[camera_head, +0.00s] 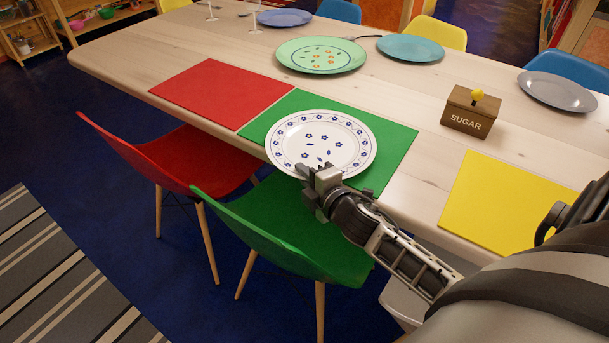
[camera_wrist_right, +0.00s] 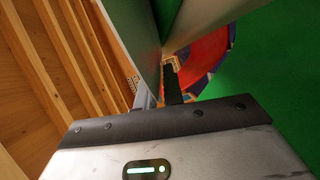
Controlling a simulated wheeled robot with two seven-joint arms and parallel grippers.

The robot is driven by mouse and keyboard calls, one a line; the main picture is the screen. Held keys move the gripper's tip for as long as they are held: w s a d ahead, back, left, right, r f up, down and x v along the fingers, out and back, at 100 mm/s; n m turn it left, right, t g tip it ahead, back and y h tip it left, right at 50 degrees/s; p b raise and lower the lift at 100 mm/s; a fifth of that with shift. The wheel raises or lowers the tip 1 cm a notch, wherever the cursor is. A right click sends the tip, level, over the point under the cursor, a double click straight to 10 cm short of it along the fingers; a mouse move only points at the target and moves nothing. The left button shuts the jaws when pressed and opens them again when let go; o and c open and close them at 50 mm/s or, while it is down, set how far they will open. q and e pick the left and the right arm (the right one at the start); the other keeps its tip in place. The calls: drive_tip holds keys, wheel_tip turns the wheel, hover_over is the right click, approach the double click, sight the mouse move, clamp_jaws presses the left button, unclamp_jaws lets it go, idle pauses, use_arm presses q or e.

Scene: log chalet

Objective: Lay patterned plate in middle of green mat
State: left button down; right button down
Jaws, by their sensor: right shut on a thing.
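My right gripper (camera_head: 308,173) is shut on the plate's near rim. In the right wrist view, my gripper's fingers (camera_wrist_right: 172,82) show close up, with a green surface at right; the plate is hard to make out there. My left gripper is not in view.
A red mat (camera_head: 222,92) lies left of the green one, a yellow mat (camera_head: 505,203) to the right. Behind stand a sugar box (camera_head: 468,113), a green patterned plate (camera_head: 321,55), a teal plate (camera_head: 410,48) and a grey plate (camera_head: 557,92). A green chair (camera_head: 285,235) is in front.

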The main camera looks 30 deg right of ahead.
drive_tip(key=c, duration=1.5)
unclamp_jaws()
drive_tip(key=shift+s+r, duration=0.1)
drive_tip(key=s, duration=0.4)
drive_tip(key=s+r, duration=0.1)
drive_tip(key=s, duration=0.2)
drive_tip(key=s+r, duration=0.1)
drive_tip(key=s, duration=0.3)
drive_tip(key=shift+s+r, duration=0.15)
drive_tip(key=shift+s, duration=0.15)
